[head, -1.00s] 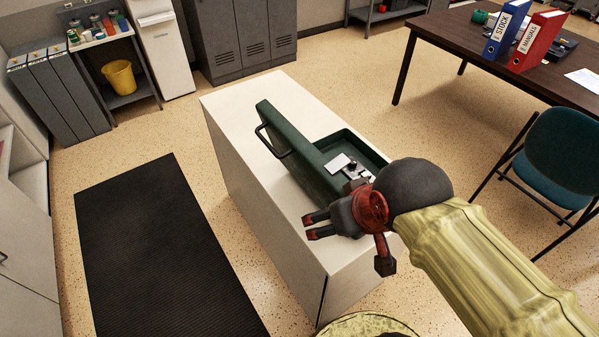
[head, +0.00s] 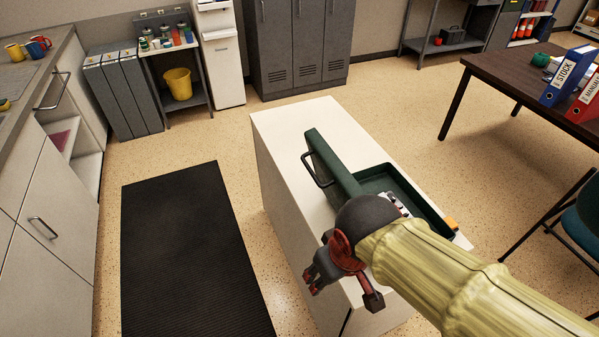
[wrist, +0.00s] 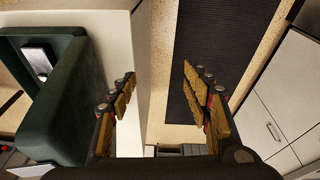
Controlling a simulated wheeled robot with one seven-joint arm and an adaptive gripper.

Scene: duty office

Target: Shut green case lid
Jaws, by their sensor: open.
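The green case (head: 398,179) lies open on top of the white cabinet (head: 290,125). Its lid (head: 331,160) stands up on the left side, with a black handle (head: 314,172) on its outer face. Small light items show inside the case, partly hidden by my arm. My gripper (head: 312,279) is off the cabinet's left side, near the lid's front end and apart from it. In the wrist view my gripper (wrist: 158,100) is open with nothing between the fingers, and the green lid (wrist: 65,100) is to its left.
A black mat (head: 190,250) lies on the floor left of the cabinet. Counter units (head: 50,190) line the left wall. A dark table (head: 520,75) with binders and a teal chair (head: 580,235) stand at the right. Grey lockers (head: 300,45) are at the back.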

